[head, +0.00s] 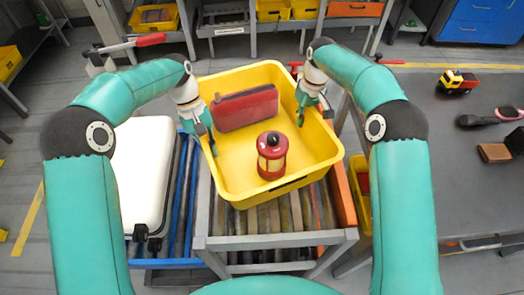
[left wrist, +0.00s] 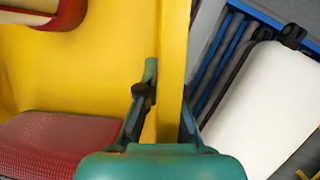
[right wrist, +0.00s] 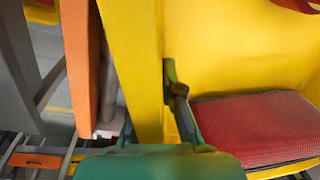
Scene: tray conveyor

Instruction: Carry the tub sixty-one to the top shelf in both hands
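A yellow tub (head: 235,185) is between my arms above the roller conveyor (head: 262,222); I cannot tell if it touches the rollers. No number is readable on it. Inside are a dark red case (head: 246,108) and a red lantern (head: 272,156). My left gripper (head: 210,140) is shut on the tub's left wall; in the left wrist view the wall (left wrist: 173,50) runs between its fingers. My right gripper (head: 314,112) is shut on the right wall, which the right wrist view also shows (right wrist: 135,60) between the fingers. The top shelf cannot be identified.
A white case (head: 143,170) lies on a blue-framed conveyor at left. An orange board (head: 342,198) stands close on the right. Racks with yellow bins (head: 288,9) stand behind.

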